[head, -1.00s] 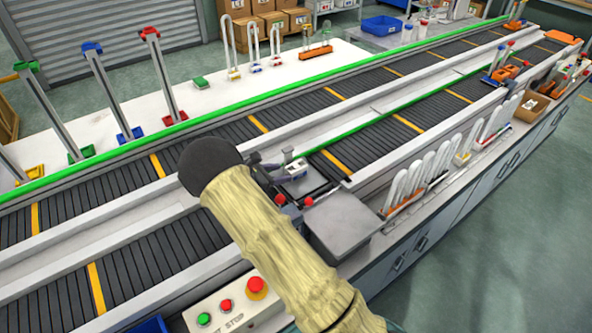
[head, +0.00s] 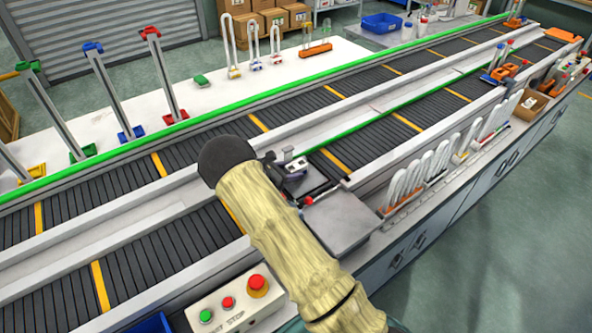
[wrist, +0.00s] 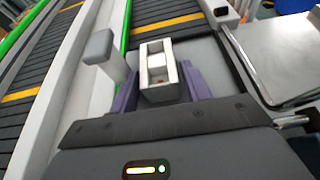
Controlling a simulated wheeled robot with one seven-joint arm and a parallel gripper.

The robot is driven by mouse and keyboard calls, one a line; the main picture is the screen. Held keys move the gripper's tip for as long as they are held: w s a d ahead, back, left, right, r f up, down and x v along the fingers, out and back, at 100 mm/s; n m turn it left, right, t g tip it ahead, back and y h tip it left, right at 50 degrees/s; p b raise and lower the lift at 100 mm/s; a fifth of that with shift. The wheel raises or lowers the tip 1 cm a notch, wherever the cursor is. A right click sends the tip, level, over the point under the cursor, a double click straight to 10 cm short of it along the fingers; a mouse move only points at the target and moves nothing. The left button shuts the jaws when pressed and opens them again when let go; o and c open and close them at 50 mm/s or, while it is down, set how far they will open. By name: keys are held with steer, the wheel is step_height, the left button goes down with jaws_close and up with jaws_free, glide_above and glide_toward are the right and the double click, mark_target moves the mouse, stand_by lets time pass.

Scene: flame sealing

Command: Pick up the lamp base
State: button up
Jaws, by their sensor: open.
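The lamp base (wrist: 159,75) is a small pale block with recesses in its top, in the middle of the wrist view. It sits on a dark surface beside the conveyor. My gripper (wrist: 160,88) is open, with one purple finger on each side of the lamp base. Whether the fingers touch it, I cannot tell. In the head view, my gripper (head: 288,178) is at the same spot, largely hidden by my arm, and the lamp base (head: 296,164) shows only partly past it.
A grey block on a post (wrist: 100,46) stands close to the left of my gripper. A grey plate (head: 338,222) lies to the right. Several white lamp tubes (head: 420,175) stand in racks further right. A button box (head: 235,305) is at the front.

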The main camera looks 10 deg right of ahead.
steer(key=c, duration=0.8)
steer(key=shift+o, duration=0.2)
steer(key=shift+r, duration=0.15)
step_height(320, 180, up, 10)
steer(key=shift+f+b, duration=0.15)
steer(key=shift+b, duration=0.6)
